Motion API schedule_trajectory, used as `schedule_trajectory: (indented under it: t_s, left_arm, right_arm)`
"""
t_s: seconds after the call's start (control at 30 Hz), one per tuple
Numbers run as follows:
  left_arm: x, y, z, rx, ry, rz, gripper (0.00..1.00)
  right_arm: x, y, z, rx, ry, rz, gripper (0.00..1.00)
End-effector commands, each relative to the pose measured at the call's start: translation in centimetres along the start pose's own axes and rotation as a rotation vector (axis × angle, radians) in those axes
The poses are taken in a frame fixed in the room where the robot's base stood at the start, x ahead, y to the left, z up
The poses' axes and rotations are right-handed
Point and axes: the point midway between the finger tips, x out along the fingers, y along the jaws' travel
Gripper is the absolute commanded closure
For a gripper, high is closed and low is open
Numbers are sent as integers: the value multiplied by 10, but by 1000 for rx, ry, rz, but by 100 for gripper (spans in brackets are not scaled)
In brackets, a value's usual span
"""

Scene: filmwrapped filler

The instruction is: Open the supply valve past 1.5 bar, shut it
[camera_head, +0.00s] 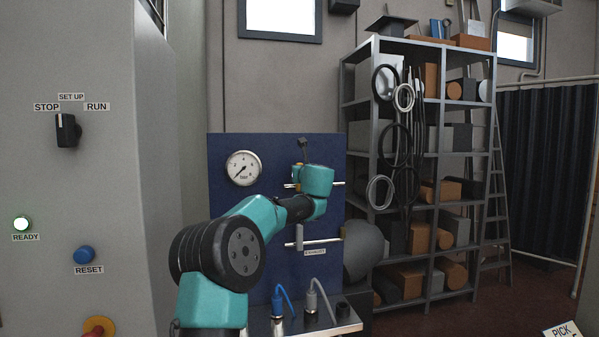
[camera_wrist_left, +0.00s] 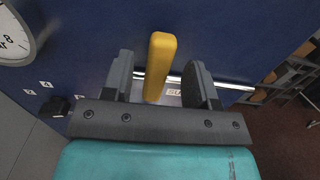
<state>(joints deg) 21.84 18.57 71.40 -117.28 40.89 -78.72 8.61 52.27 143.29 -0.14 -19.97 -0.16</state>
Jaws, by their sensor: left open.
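My right gripper is not in view.
The blue panel (camera_head: 228,205) carries a second, lower pipe (camera_head: 320,241). Blue and grey hose connectors (camera_head: 278,302) stand on the metal ledge below. A grey cabinet (camera_head: 85,200) with knob and buttons is at left. A loaded shelf rack (camera_head: 431,180) is at right.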

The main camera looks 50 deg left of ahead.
Motion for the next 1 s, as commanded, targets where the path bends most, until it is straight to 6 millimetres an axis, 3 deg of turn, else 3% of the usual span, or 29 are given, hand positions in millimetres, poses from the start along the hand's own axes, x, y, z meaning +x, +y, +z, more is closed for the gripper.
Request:
schedule_trajectory:
  t_s: [0.3, 0.67, 1.0]
  left_arm:
    - [29, 0, 0, 0, 0, 1, 47]
    - [32, 0, 0, 0, 0, 0, 47]
    - [32, 0, 0, 1, 0, 0, 79]
  right_arm:
    - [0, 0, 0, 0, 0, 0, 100]
    - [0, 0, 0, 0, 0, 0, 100]
    - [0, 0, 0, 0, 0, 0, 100]
